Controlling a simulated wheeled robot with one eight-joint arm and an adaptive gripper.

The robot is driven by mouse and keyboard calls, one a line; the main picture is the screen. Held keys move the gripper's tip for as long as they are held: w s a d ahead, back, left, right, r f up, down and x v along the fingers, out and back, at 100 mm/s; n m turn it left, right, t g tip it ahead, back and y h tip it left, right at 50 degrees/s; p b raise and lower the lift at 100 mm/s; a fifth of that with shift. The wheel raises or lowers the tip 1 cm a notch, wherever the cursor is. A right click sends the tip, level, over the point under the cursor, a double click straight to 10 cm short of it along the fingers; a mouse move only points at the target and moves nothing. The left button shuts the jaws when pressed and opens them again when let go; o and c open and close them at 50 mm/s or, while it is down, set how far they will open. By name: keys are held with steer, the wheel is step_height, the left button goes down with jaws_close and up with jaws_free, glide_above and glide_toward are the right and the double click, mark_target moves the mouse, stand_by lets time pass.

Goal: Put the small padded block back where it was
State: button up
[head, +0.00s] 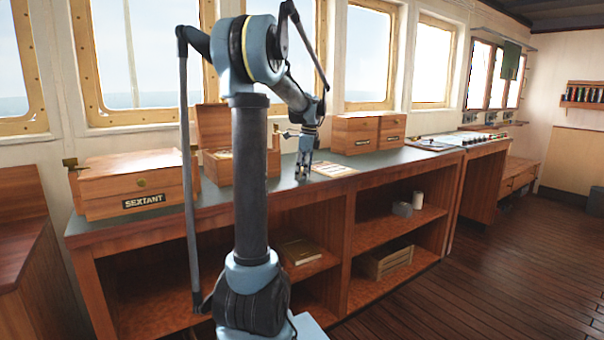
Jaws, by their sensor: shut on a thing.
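My gripper (303,178) points down just above the dark counter top (262,188), right of an open wooden box (222,170). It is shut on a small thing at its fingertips. The thing is too small and too hidden by the fingers to tell whether it is the small padded block. I cannot make out a padded block anywhere else. The open box has its lid raised at the back, and my arm hides part of it.
A closed box labelled SEXTANT (137,185) stands at the left. A printed sheet (333,169) lies right of my gripper. Closed wooden boxes (368,132) stand further right. Shelves below hold a crate (385,262), a book (300,251) and a grey block (402,209).

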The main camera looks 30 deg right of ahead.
steer(key=shift+f, duration=0.35)
steer(key=o, duration=1.1)
steer(key=r, duration=0.8)
steer(key=s+d+r, duration=0.1)
steer(key=r, duration=0.4)
steer(key=shift+d, duration=0.1)
